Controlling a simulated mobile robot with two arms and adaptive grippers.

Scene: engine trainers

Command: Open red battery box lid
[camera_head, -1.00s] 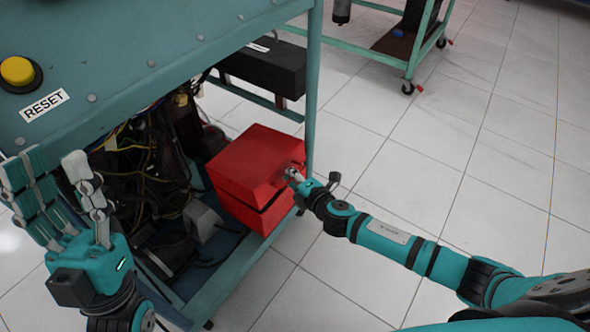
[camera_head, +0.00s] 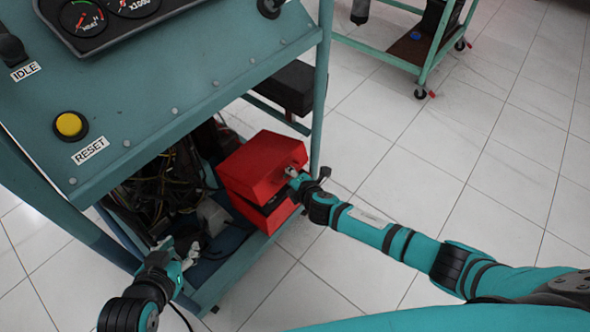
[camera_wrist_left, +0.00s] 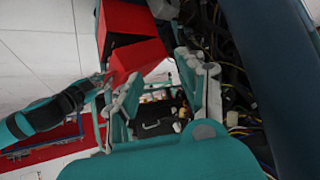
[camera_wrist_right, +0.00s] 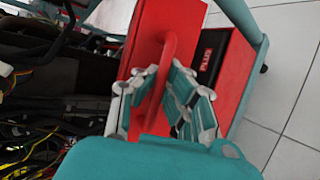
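The red battery box (camera_head: 245,205) sits on the lower shelf of the teal engine trainer. Its red lid (camera_head: 262,163) is tilted up, with a dark gap between lid and base. In the right wrist view the lid's red handle (camera_wrist_right: 170,60) runs between the fingers of my right gripper (camera_wrist_right: 163,100), which look closed around it. A dark battery with a PLUS label (camera_wrist_right: 207,55) shows inside the box. In the head view my right gripper (camera_head: 294,177) is at the lid's right side. My left gripper (camera_wrist_left: 165,95) is open and empty, low at the trainer's front (camera_head: 168,246).
The trainer's panel holds a yellow RESET button (camera_head: 70,125) and gauges. Wires (camera_head: 160,180) and engine parts fill the space left of the box. A trainer post (camera_head: 322,90) stands just behind the box.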

